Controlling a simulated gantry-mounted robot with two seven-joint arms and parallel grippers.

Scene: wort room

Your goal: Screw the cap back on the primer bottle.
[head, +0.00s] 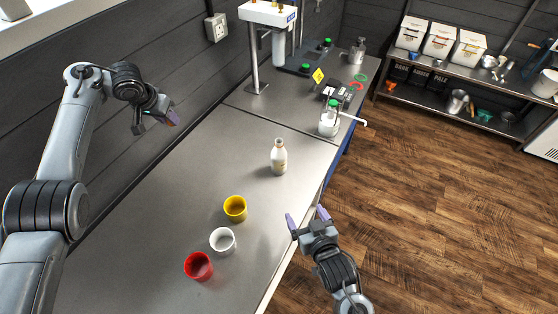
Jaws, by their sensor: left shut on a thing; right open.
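A cream-white bottle with a pale label (279,160), which looks like the primer bottle, stands upright on the steel bench. Its neck is narrow and whitish; a cap on it cannot be made out. My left gripper (172,119) is raised near the wall, to the left of the bottle and well apart from it. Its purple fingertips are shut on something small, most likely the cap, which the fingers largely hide. My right gripper (306,219) is open and empty at the bench's right edge, below the bottle in the picture.
Yellow (235,208), white (222,240) and red (198,266) cups stand in a row on the near bench. The bench left of the bottle is clear.

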